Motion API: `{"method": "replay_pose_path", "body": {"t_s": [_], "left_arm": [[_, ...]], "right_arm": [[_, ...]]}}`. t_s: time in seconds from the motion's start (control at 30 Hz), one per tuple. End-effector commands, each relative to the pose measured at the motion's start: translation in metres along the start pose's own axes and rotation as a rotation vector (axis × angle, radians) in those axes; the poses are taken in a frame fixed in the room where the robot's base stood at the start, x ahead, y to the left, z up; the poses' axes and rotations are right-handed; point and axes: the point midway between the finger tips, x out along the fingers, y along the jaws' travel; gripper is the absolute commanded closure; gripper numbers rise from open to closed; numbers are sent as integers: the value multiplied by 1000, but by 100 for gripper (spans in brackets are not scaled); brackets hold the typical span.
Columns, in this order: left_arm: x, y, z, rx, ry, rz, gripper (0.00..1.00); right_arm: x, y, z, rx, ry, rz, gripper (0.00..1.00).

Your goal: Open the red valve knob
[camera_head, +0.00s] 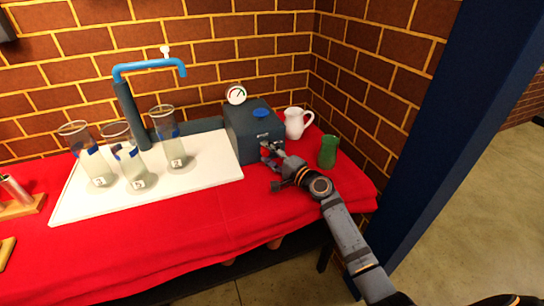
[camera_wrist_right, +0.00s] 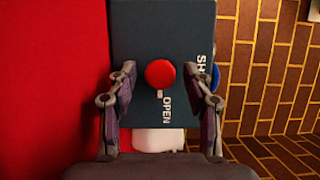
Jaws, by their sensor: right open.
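The red valve knob (camera_wrist_right: 160,73) is a round red disc on the dark face of the valve box (camera_wrist_right: 145,30). A small white mark and the word OPEN sit below it, and a word starting SH is partly hidden at the right. My right gripper (camera_wrist_right: 162,82) is open, one finger on each side of the knob, with gaps between. My left gripper is not in view.
A blue knob (camera_head: 261,113) and a gauge (camera_head: 236,94) top the box. A white jug (camera_head: 297,122) and green cup (camera_head: 328,152) stand right. A blue spout (camera_head: 150,65) rises over the white tray (camera_head: 85,207), which holds three glass cylinders (camera_head: 172,145). Red cloth in front is clear.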

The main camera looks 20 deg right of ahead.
Motion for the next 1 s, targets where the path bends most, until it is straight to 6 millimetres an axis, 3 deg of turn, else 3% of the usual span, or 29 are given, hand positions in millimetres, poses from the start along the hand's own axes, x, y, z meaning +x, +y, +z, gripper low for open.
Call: {"method": "replay_pose_path", "body": {"t_s": [0.17,0.4,0.5,0.7,1.0], "left_arm": [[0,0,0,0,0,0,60],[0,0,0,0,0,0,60],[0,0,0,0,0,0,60],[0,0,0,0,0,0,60],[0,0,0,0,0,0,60]], "right_arm": [[-27,2,0,-5,0,5,49],[-90,2,0,-6,-2,9,49],[-104,1,0,-4,-2,3,49],[-118,1,0,-1,-1,2,49],[-119,0,0,0,1,1,49]]}}
